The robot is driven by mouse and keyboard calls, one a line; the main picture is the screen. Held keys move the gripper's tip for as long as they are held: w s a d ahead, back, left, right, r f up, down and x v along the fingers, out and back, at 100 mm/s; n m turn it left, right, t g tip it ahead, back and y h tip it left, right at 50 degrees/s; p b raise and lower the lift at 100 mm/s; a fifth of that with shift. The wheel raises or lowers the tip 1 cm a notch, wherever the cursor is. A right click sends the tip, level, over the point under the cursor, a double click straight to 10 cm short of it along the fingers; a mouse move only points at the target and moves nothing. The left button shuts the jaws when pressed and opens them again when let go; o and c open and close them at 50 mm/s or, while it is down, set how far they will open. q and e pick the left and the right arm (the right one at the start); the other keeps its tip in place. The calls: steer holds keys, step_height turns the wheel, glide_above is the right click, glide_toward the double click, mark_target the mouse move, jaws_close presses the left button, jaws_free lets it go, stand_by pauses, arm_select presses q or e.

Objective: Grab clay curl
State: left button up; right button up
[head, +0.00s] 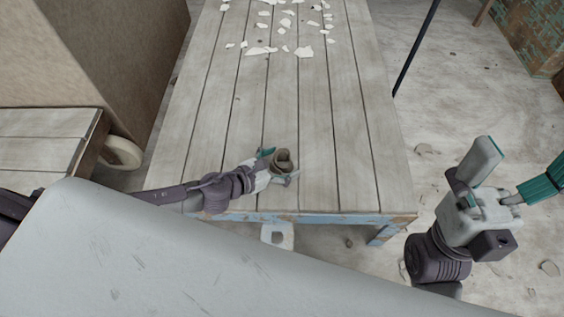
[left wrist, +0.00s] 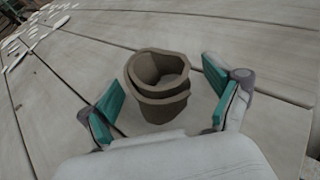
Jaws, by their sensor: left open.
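The clay curl (head: 284,158) is a brown-grey rolled coil standing near the front edge of the plank table. In the left wrist view the clay curl (left wrist: 158,88) shows its hollow top and overlapping layers. My left gripper (head: 279,166) is open at the curl, low over the table. In the left wrist view its teal-padded fingers (left wrist: 162,86) stand on either side of the curl, with a visible gap on both sides. My right gripper (head: 524,162) is at the right, away from the table, with its fingers spread and nothing between them.
Several white flakes (head: 304,52) lie scattered at the far end of the plank table (head: 335,120). The table between them and the curl is clear. A large brown box-like block (head: 120,50) stands at the left. A dark thin pole (head: 417,48) rises to the right.

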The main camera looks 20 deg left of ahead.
arm_select(q)
steer(key=c, duration=1.2)
steer(key=shift+c, duration=0.6)
steer(key=shift+r, duration=0.15)
